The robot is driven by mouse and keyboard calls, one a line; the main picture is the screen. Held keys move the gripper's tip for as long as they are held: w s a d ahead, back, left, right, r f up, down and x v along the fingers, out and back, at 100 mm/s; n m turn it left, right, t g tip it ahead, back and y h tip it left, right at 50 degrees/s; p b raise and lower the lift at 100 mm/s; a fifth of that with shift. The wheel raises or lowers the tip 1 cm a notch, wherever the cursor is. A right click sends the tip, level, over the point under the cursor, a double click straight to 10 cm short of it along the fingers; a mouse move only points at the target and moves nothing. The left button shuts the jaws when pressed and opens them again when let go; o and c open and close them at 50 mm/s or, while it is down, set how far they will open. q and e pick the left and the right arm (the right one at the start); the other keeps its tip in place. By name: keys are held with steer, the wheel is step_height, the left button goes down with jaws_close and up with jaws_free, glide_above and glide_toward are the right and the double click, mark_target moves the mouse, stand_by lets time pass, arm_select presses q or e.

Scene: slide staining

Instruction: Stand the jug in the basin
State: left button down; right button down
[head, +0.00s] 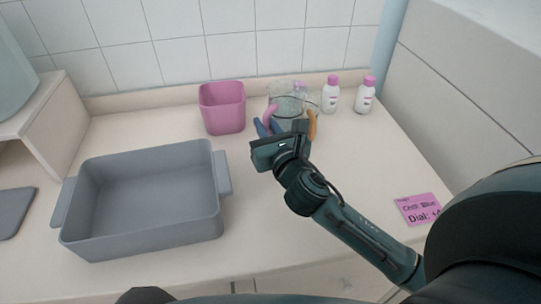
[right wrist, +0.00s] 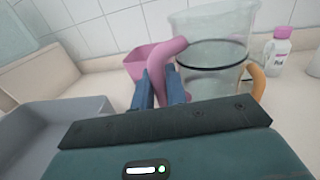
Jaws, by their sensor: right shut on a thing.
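The clear jug (head: 285,101) is at the back of the counter, right of the pink tub; it also shows large in the right wrist view (right wrist: 212,55). A pink handle (right wrist: 156,72) is on its left side and an orange handle (right wrist: 254,82) shows at its right. I cannot tell whether both belong to one vessel. My right gripper (head: 268,127) is shut on the pink handle, its blue fingers on either side. The jug looks upright; whether its base touches the counter is hidden. The grey basin (head: 150,237) is empty, at front left. My left gripper is out of view.
A pink tub (head: 222,108) stands between basin and jug, near the back wall. Two white bottles with pink caps (head: 331,93) (head: 365,95) stand right of the jug. A pink note (head: 418,209) lies at the right.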

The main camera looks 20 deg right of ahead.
steer(key=shift+f+b, duration=1.05)
steer(key=shift+f, duration=2.65)
steer(key=shift+f, duration=0.1)
steer(key=c, duration=1.4)
jaws_free()
steer(key=shift+f, duration=0.1)
